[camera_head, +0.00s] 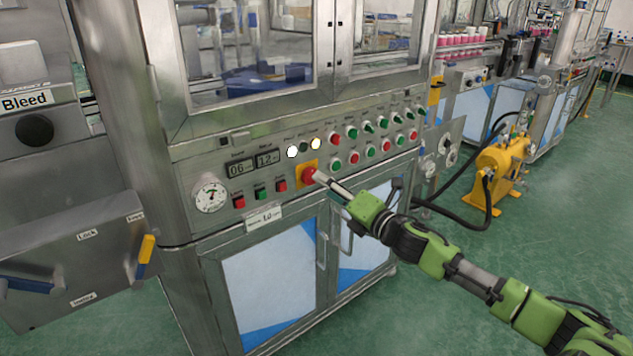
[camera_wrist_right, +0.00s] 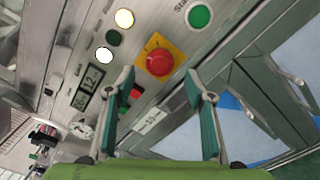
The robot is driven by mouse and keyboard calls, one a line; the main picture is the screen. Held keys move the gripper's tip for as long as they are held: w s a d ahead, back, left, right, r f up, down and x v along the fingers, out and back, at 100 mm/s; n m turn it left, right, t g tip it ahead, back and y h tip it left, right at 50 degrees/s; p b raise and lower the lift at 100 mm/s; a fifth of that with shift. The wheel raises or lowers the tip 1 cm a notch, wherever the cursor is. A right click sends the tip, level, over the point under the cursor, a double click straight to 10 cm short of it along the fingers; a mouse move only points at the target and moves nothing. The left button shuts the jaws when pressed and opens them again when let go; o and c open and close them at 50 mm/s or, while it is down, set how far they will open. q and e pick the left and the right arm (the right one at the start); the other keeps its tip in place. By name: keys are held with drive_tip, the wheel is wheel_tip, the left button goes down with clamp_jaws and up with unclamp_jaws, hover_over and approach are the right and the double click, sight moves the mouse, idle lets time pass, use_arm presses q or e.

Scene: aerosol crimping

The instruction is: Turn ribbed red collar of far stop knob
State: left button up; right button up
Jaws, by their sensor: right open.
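A red stop knob (camera_head: 308,173) sits on a yellow square plate on the near machine's control panel. In the right wrist view the knob (camera_wrist_right: 159,60) shows a round red cap over a wider red collar; ribs are too small to make out. My right gripper (camera_head: 322,177) is open, its fingertips close to the knob from the lower right. In the wrist view the open fingers (camera_wrist_right: 159,82) stand to either side, with the knob centred just beyond the tips. Contact is not visible. My left gripper is not in view.
Around the knob are lit lamps (camera_head: 292,152), a row of green and red buttons (camera_head: 354,158), digital displays (camera_head: 240,167) and a dial gauge (camera_head: 210,196). Cabinet doors (camera_head: 270,285) lie below. A yellow pump (camera_head: 500,165) with black hoses stands at right on open green floor.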

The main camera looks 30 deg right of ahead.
drive_tip(key=shift+w+a, duration=0.2)
drive_tip(key=shift+w, duration=2.35)
drive_tip(key=c, duration=1.1)
